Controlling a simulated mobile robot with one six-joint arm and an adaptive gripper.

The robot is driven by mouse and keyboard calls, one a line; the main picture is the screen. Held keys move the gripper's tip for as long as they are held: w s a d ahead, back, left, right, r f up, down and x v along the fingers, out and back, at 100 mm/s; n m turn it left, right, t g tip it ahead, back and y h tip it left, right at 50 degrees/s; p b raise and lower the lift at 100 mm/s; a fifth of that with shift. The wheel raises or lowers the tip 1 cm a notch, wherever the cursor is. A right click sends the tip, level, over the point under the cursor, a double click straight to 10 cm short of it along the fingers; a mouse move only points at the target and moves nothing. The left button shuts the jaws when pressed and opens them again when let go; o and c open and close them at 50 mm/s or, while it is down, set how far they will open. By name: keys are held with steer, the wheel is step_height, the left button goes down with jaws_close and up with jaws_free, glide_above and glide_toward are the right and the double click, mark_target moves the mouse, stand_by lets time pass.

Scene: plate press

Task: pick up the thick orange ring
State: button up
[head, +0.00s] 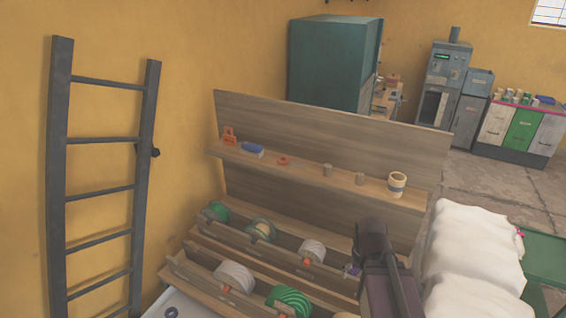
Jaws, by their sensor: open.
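A small orange-red ring (283,161) lies on the upper wooden shelf (305,177), left of its middle. It is too small here to judge its thickness well. My gripper (371,229) is the dark end of my arm at lower middle right. It is open and is in front of the shelf, to the right of the ring and apart from it. Its fingers are hard to make out from this side. It hides part of the rack behind it.
An orange block (229,136), a blue-and-white block (253,150), two grey cylinders (328,170) and a cream roll (397,184) share the shelf. Below, racks hold green and pale discs (234,276). A ladder (100,190) stands left; white sacks (470,260) lie right.

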steer(key=shift+f, duration=0.15)
step_height(320, 180, down, 13)
steer(key=b, duration=1.3)
steer(key=shift+f+b, duration=0.2)
steer(key=shift+b, duration=0.15)
